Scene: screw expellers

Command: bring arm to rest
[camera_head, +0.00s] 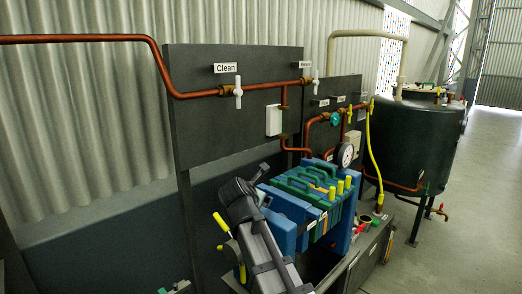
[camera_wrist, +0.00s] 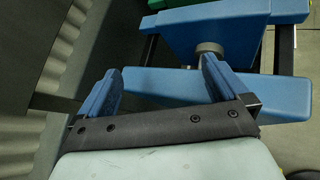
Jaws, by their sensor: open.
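My gripper (camera_wrist: 163,66) shows in the wrist view with its two blue fingers spread apart and nothing held between them. Beyond the fingers is a blue block-shaped part of a machine (camera_wrist: 205,35), with a round grey metal piece (camera_wrist: 209,47) below it near the right fingertip. A lower blue beam (camera_wrist: 170,86) passes behind the fingers. I cannot tell whether the right finger touches any of these. In the head view I cannot pick out my gripper with certainty.
In the head view a plate press with blue and green plates (camera_head: 316,190) stands centrally. Dark panels (camera_head: 210,130) carry copper pipes (camera_head: 110,38) and white-handled valves (camera_head: 238,92). A pressure gauge (camera_head: 345,155) and dark tank (camera_head: 415,140) stand right. Floor (camera_head: 485,210) is open far right.

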